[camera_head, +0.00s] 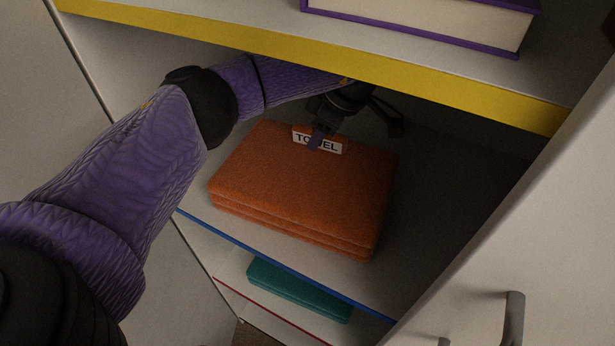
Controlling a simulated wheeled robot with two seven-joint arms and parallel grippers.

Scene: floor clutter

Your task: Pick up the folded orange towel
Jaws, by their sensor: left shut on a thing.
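The folded orange towel (300,190) is in the shelf compartment under the yellow-edged shelf. It is a flat stack of folded layers with a white "TOWEL" label (329,145) along its far edge. My left arm reaches in from the left below the yellow edge. My left gripper (318,138) is shut on the towel at its far edge, by the label, and a finger covers part of the lettering. The far side of the grip is hidden. I cannot tell whether the towel is clear of the shelf. My right gripper is not in view.
The yellow-edged shelf (420,85) is close above my forearm and holds a purple book (430,30). A blue-edged shelf (275,257) is under the towel, with a teal folded item (300,290) below. A pale panel with a handle (513,318) stands at right.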

